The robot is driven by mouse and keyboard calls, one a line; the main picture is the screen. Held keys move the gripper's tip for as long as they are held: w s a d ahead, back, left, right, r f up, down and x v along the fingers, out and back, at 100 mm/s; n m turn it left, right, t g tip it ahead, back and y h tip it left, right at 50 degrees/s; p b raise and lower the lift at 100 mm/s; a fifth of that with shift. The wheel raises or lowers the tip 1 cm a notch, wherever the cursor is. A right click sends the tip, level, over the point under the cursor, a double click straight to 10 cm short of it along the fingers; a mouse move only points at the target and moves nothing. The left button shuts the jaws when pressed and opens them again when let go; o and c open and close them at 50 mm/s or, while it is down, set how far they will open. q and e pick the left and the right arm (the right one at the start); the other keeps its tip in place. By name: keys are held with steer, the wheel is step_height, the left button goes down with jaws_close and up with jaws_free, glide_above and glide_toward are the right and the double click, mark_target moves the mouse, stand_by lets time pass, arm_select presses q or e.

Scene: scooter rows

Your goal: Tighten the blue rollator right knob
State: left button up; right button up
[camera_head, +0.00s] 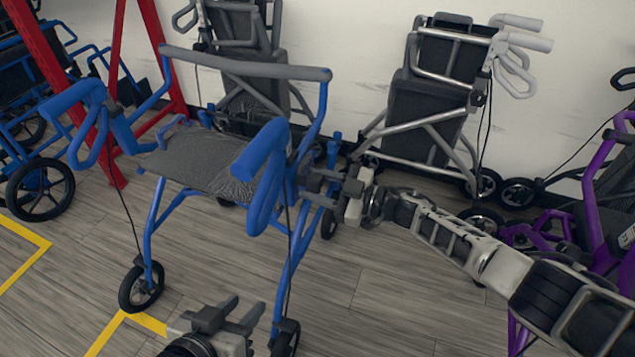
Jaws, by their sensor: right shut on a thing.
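The blue rollator (185,195) stands upright at left centre, with blue handles, a grey backrest bar and a dark seat. My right gripper (312,182) reaches in from the right to the rollator's right side frame, just beside the near blue handle (264,175). Its jaws are shut on the right knob there; the knob itself is mostly hidden by the fingers and the frame. My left gripper (243,307) is low at the bottom of the view, in front of the rollator's right front leg. Its two fingers are apart and nothing shows between them.
A grey folded rollator (430,115) stands against the white wall, another dark one (240,50) behind the blue one. A purple rollator (595,200) is at the right edge. A red rack (115,60) and a wheelchair (38,190) are at left.

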arm_select(q)
steer(key=shift+r, duration=0.1)
stand_by(0.4)
steer(key=shift+w, duration=0.1)
arm_select(e)
steer(key=o, duration=1)
arm_select(q)
steer(key=shift+r, duration=0.1)
arm_select(e)
steer(key=shift+d, duration=0.1)
arm_select(q)
steer(key=r+p, duration=0.1)
steer(key=r, duration=0.2)
steer(key=shift+a+t+p, duration=0.35)
steer(key=shift+t+p, duration=0.05)
arm_select(e)
steer(key=v, duration=1.5)
steer(key=shift+s+d+f, duration=0.1)
steer(key=shift+s+d, duration=0.1)
steer(key=shift+d, duration=0.15)
